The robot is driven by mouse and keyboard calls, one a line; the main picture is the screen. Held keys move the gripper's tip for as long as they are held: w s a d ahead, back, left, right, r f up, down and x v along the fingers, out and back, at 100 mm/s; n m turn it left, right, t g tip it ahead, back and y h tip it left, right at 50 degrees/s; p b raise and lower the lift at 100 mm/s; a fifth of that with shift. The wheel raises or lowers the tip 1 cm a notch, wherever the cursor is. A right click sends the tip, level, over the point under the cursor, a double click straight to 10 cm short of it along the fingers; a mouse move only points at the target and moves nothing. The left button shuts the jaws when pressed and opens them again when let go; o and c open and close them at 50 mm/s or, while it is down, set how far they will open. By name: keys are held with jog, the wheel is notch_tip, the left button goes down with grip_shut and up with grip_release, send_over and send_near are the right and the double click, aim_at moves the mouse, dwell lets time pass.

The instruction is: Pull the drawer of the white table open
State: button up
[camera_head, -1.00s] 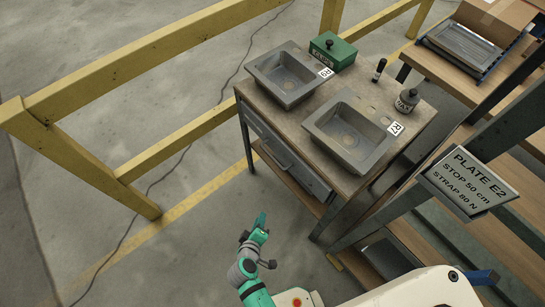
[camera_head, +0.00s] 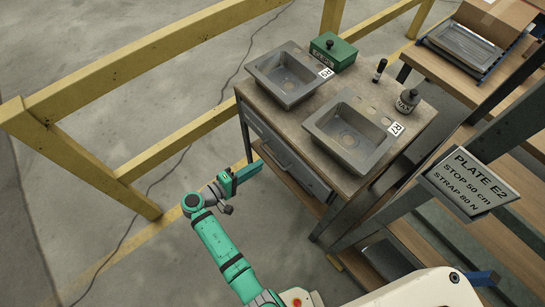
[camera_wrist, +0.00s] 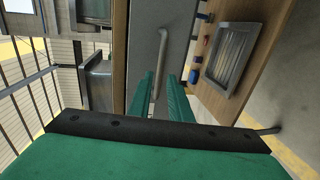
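No white table shows; the table in the head view has a brown wooden top (camera_head: 300,132) and a grey metal frame. Its grey drawer front (camera_head: 300,170) faces my arm and looks shut. In the wrist view the grey front (camera_wrist: 143,35) carries a long bar handle (camera_wrist: 163,45). My green gripper (camera_head: 252,173) is in front of the drawer at the left. In the wrist view the fingers of my gripper (camera_wrist: 161,78) are apart, with the handle's near end seen between them. I cannot tell whether they touch it.
Two grey sinks (camera_head: 285,75) (camera_head: 350,132), a green box (camera_head: 333,52) and bottles stand on the top. A yellow rail (camera_head: 150,55) runs along the left. A shelf unit with a sign (camera_head: 468,183) stands at the right. The floor before the drawer is open.

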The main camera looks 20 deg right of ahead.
aim_at(273, 157)
jog(key=x, duration=0.8)
jog(key=shift+d, duration=0.25)
grip_shut()
